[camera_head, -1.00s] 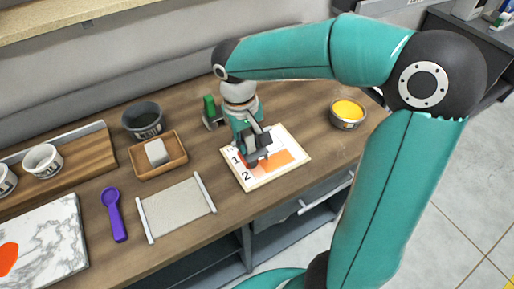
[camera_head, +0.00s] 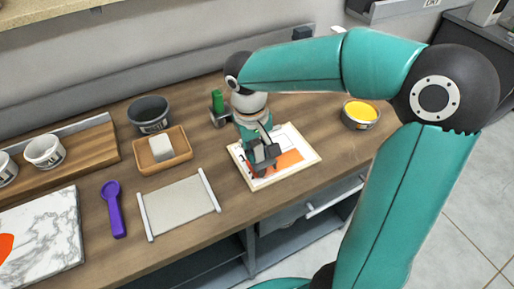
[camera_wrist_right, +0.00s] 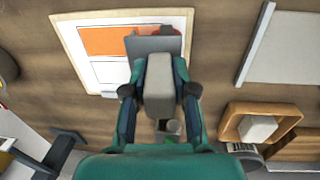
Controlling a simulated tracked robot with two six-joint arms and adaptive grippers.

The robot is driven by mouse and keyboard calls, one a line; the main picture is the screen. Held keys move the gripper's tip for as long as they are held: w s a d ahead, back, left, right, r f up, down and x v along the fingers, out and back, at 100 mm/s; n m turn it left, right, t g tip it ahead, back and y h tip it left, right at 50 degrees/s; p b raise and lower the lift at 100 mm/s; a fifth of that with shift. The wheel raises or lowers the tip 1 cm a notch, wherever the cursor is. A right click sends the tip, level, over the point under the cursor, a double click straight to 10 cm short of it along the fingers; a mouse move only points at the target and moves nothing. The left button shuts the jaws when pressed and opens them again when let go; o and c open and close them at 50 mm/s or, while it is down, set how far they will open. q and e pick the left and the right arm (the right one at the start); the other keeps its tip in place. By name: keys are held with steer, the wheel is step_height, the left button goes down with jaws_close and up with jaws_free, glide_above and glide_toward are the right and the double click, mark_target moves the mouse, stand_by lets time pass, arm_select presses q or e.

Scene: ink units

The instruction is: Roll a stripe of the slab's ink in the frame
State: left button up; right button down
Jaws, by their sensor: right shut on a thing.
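The slab (camera_head: 62,212) is white marbled stone at the left in the head view, with a patch of orange ink (camera_head: 5,246). The frame (camera_head: 288,175) is a pale bordered board lying on the table. An orange stripe (camera_head: 290,160) lies in its field; the stripe also shows in the wrist view (camera_wrist_right: 103,41). My right gripper (camera_head: 262,153) is shut on the grey handle (camera_wrist_right: 159,82) of a roller tool. The tool's dark grey head (camera_wrist_right: 154,45) is over one end of the stripe and hides it; contact cannot be told. My left gripper is out of view.
Left of the frame lie a grey mat with white end bars (camera_head: 180,206), a purple spoon (camera_head: 113,210) and a wooden tray (camera_head: 178,160) with a pale block. A dark bowl (camera_head: 150,116) stands behind the tray. A bowl of yellow (camera_head: 360,114) stands right of the frame.

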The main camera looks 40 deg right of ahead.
steer(key=shift+f+b, duration=0.55)
steer(key=shift+f, duration=0.05)
stand_by(0.5)
